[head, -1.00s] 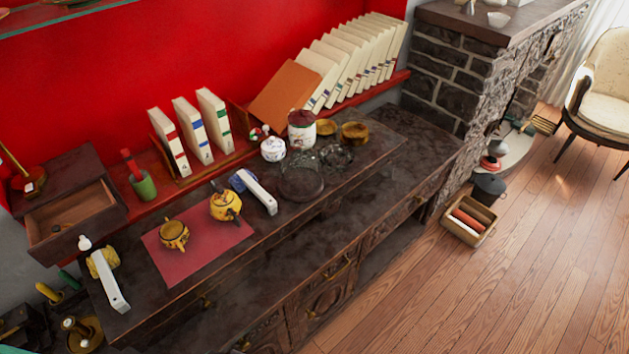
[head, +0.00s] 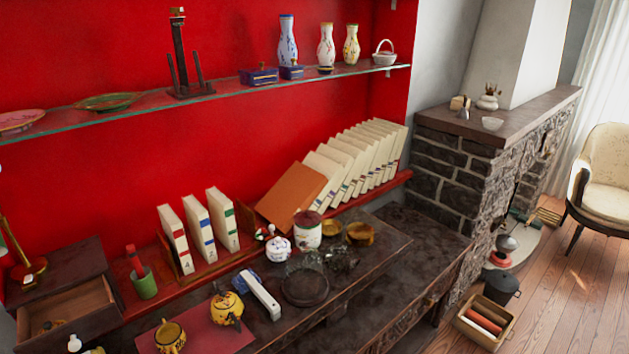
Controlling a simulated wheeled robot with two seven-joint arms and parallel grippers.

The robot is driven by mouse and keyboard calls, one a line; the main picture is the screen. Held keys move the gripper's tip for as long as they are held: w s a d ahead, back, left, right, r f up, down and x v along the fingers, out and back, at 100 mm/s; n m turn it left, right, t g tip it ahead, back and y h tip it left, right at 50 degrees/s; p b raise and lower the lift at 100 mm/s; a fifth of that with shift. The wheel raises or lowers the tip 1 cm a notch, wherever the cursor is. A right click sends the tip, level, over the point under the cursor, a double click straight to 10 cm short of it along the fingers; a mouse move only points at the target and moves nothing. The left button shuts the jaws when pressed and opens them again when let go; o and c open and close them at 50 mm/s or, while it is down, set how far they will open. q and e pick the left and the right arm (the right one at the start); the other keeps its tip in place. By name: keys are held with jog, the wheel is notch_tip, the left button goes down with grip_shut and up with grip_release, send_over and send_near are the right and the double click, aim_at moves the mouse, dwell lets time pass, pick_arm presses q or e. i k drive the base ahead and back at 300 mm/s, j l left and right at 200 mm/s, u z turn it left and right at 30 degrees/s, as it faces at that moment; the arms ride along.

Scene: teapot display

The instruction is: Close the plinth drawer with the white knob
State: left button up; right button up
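The plinth (head: 58,264) is a dark wooden box at the far left, by the red wall. Its drawer (head: 98,328) is pulled out toward me, and its pale inside shows. A few small things lie in the drawer; they are too small to name. The white knob (head: 74,343) shows in front of the drawer, close to the bottom edge of the picture. The lower part of the drawer front is cut off or hard to make out. Neither of my grippers is in view.
A green cup (head: 145,286) stands just right of the drawer. A yellow cup (head: 171,337) and yellow teapot (head: 227,308) stand on a red mat (head: 205,334). A white bar-shaped thing (head: 262,296) lies beside them. Books (head: 197,230) and a glass shelf (head: 225,86) line the wall.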

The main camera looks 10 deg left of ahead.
aim_at(89, 308)
jog(key=u, duration=1.8)
jog(key=k+l+u, duration=0.2)
jog(key=l+u, duration=0.25)
jog(key=l, duration=0.1)
